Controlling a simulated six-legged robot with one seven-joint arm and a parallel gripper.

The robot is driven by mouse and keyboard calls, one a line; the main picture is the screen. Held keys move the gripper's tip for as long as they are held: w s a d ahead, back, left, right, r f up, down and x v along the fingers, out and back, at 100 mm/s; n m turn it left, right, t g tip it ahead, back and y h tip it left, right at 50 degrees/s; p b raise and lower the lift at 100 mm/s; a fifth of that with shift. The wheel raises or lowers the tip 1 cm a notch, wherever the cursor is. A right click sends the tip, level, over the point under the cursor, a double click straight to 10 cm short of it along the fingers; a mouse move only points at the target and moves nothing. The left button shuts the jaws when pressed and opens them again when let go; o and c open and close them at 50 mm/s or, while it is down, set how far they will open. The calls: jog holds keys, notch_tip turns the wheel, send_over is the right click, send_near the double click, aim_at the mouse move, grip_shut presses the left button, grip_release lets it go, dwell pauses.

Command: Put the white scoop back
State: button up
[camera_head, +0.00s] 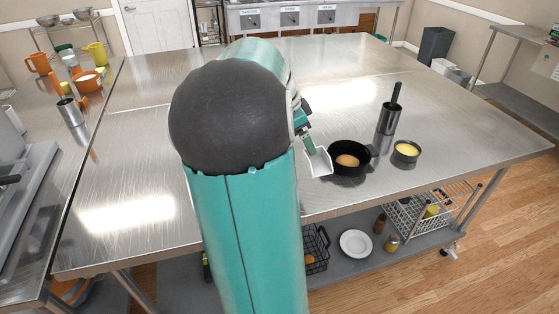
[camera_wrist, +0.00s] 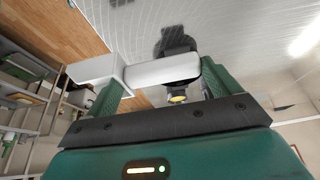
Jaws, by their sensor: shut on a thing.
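The white scoop (camera_head: 318,161) hangs tilted from my gripper (camera_head: 303,122) in the head view, above the near edge of the steel table (camera_head: 245,70), just left of a black pan. In the wrist view the scoop (camera_wrist: 150,72) lies crosswise between the two green fingers of my gripper (camera_wrist: 158,88), which are shut on it. A metal cylinder (camera_head: 387,121) with a black handle sticking out stands behind the pan. My arm hides much of the table's middle and most of the gripper in the head view.
The black pan (camera_head: 349,168) holds an egg-like food. A small bowl (camera_head: 407,158) of yellow content stands right of it. The table's right side is clear. A second counter (camera_head: 35,240) stands at left, with orange cups (camera_head: 87,82) farther back. A shelf below holds a white plate (camera_head: 356,243).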

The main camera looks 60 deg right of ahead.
jog(key=w+d+f, duration=0.2)
jog(key=w, duration=0.1)
jog(key=w+d+f, duration=0.2)
jog(key=w+f, duration=0.1)
jog(key=w+d+f, duration=0.2)
jog(key=w+f, duration=0.1)
jog(key=shift+w+f, duration=0.1)
jog(key=shift+w, duration=0.2)
jog(key=shift+w+d+f, duration=0.1)
jog(key=shift+w+f, duration=0.35)
jog(key=shift+f, duration=0.1)
jog(key=shift+w+f, duration=0.1)
jog(key=shift+f, duration=1.5)
jog(key=shift+f, duration=0.15)
jog(key=o, duration=1)
